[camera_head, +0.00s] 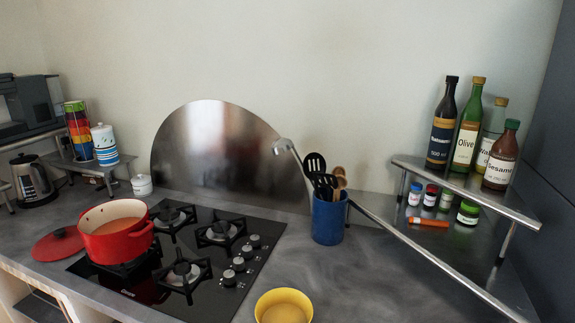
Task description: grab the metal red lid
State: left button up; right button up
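The red lid (58,245) lies flat on the grey counter at the left, just left of the red pot. Neither of my grippers shows in the head view.
The hob (200,291) has several burners and knobs. A yellow bowl (284,307) sits at the front. A blue utensil holder (329,217) and a shelf (465,185) with bottles stand to the right. A kettle (33,180) and small rack (90,166) stand at the left.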

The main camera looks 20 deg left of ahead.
aim_at(62, 243)
jog(key=u, duration=1.9)
jog(key=i+j, duration=0.5)
jog(key=i+l+z, duration=0.05)
jog(key=i, duration=0.05)
